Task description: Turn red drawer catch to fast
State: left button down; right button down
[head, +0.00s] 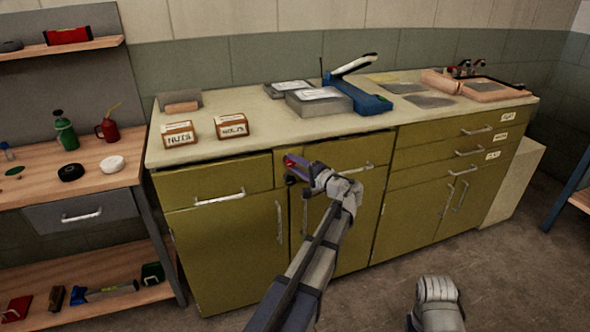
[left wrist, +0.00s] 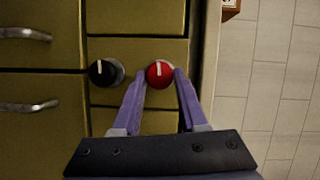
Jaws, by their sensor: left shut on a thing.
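The red drawer catch (left wrist: 160,74) is a round red knob with a white mark that points nearly straight up in the left wrist view. It sits on the olive cabinet front beside a black knob (left wrist: 103,73). The purple fingers of my left gripper (left wrist: 160,80) stand on both sides of the red catch and are shut on it. In the head view my left gripper (head: 292,165) is at the cabinet front, just below the worktop edge, with a little red showing at its fingers. I cannot read any fast marking.
The worktop (head: 250,145) above holds a NUTS box (head: 179,135), another labelled box (head: 231,126), grey blocks and a blue tool (head: 367,100). Metal handles (head: 220,197) stick out of the cabinet. A wooden shelf unit (head: 110,176) stands at left. The floor in front is clear.

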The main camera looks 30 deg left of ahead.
pick_arm(q)
jog(key=shift+f+m+b, duration=0.15)
jog(key=shift+m+b, duration=0.2)
jog(key=shift+m, duration=0.25)
jog(key=shift+y, duration=0.3)
jog(key=shift+c, duration=2.4)
grip_release()
jog(key=shift+d, duration=0.1)
jog(key=v, duration=0.7)
jog(key=shift+s+d, duration=0.15)
jog(key=shift+d, duration=0.15)
